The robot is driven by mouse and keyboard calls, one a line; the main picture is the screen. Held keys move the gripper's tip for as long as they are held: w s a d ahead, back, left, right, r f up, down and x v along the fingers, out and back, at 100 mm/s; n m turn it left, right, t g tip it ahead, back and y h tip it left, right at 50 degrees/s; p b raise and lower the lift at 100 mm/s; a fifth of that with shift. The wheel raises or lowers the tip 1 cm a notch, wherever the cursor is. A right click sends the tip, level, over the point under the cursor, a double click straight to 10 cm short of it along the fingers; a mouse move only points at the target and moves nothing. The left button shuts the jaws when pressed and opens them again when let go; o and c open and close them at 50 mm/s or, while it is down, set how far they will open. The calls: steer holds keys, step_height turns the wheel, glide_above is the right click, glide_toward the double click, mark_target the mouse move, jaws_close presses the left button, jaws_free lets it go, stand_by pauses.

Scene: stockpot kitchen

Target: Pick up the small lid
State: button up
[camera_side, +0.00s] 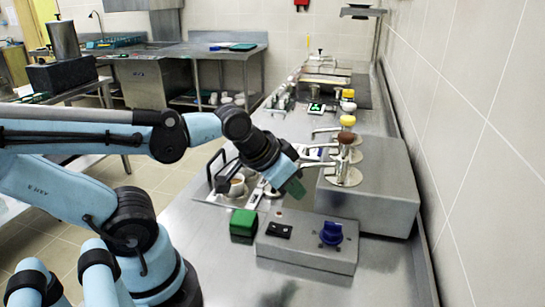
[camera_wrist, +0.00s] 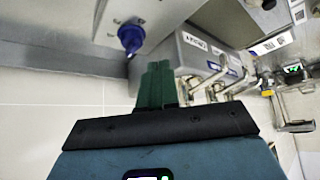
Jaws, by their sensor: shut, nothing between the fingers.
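I cannot make out the small lid for certain in either view. My gripper (camera_side: 296,188) is above the steel counter in the side view, close to the left of the pump dispensers. In the wrist view its green fingers (camera_wrist: 157,84) are together with nothing between them. The fingers point toward the grey control box and the dispenser housing.
A grey control box with a blue knob (camera_side: 331,233) and a green block (camera_side: 243,223) stand on the counter. Pump dispensers with a brown top (camera_side: 346,137) rise from a steel housing (camera_side: 372,190). A tiled wall (camera_side: 470,150) bounds the right.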

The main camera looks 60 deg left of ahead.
steer(key=o, duration=1.4)
steer(key=w+a+f+m+g+h, duration=0.1)
steer(key=w+a+m+g, duration=0.15)
steer(key=a, duration=0.85)
steer(key=w+a+f+m+g+h, duration=0.15)
steer(key=a+m, duration=0.25)
steer(key=a, duration=0.6)
steer(key=shift+g+y, duration=0.3)
steer(key=shift+y, duration=0.05)
steer(key=x, duration=0.5)
steer(key=shift+w+f, duration=0.25)
steer(key=shift+w, duration=0.15)
steer(key=shift+s+x, duration=0.15)
steer(key=shift+x, duration=1.25)
steer(key=shift+s+x, duration=0.15)
steer(key=shift+x, duration=1.25)
